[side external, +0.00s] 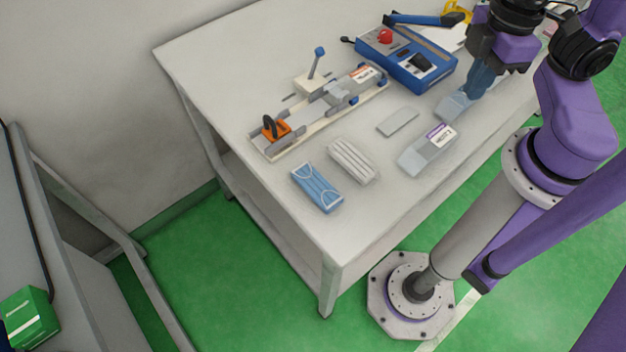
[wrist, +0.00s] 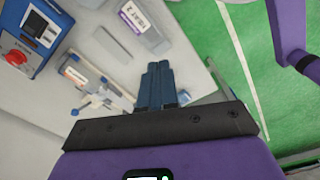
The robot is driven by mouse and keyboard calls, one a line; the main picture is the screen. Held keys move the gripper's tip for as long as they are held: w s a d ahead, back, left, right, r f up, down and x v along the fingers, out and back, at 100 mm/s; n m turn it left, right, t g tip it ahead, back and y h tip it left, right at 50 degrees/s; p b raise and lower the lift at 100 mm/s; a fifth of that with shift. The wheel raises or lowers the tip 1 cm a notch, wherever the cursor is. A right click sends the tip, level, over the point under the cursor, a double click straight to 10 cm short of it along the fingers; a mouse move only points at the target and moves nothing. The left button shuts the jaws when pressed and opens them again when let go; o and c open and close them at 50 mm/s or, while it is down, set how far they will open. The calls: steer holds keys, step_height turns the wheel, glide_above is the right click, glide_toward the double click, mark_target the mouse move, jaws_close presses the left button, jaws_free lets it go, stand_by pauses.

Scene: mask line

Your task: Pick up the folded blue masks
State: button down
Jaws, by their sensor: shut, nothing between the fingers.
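The folded blue mask bundle (side external: 317,187), with pale loops, lies flat near the table's front left corner in the side external view.
A white pleated bundle (side external: 353,161) lies beside the blue masks. Behind are a long fixture (side external: 325,107) with an orange clamp and a blue control box (side external: 405,58). A flat grey plate (side external: 398,121) and a labelled grey block (side external: 428,150) lie between my gripper and the masks.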

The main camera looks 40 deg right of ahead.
stand_by(0.3)
steer(key=shift+c, duration=2.2)
jaws_free()
steer(key=shift+a, duration=0.1)
steer(key=m, duration=1.3)
glide_above(316, 184)
steer(key=f, duration=1.3)
steer(key=shift+s+d, duration=0.2)
steer(key=shift+d, duration=0.05)
steer(key=shift+w+a+f, duration=0.1)
steer(key=shift+a+f, duration=0.05)
steer(key=shift+f, duration=1.3)
steer(key=shift+w+a+f, duration=0.1)
steer(key=shift+f, duration=1.35)
